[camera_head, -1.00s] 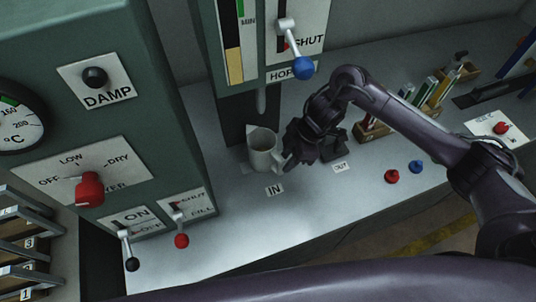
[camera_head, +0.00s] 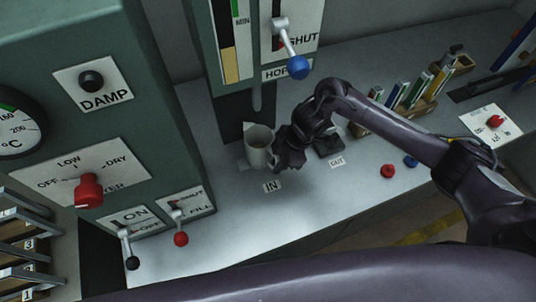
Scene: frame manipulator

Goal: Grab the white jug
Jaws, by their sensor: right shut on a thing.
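The white jug (camera_head: 258,148) stands upright at the foot of the green machine, just behind the IN label (camera_head: 272,186) and below the spout. My right gripper (camera_head: 277,160) is at the jug's right side, where its handle is, and is shut on the jug. The fingertips and the handle are small and dark, so the exact hold is hard to see. My left gripper is not in view.
A dark pad (camera_head: 328,145) lies behind the OUT label (camera_head: 337,162). Red (camera_head: 387,171) and blue (camera_head: 411,161) knobs sit near the front edge. A wooden rack (camera_head: 420,106) stands at the back right. The blue-knobbed lever (camera_head: 298,66) hangs above. The bench's front left is clear.

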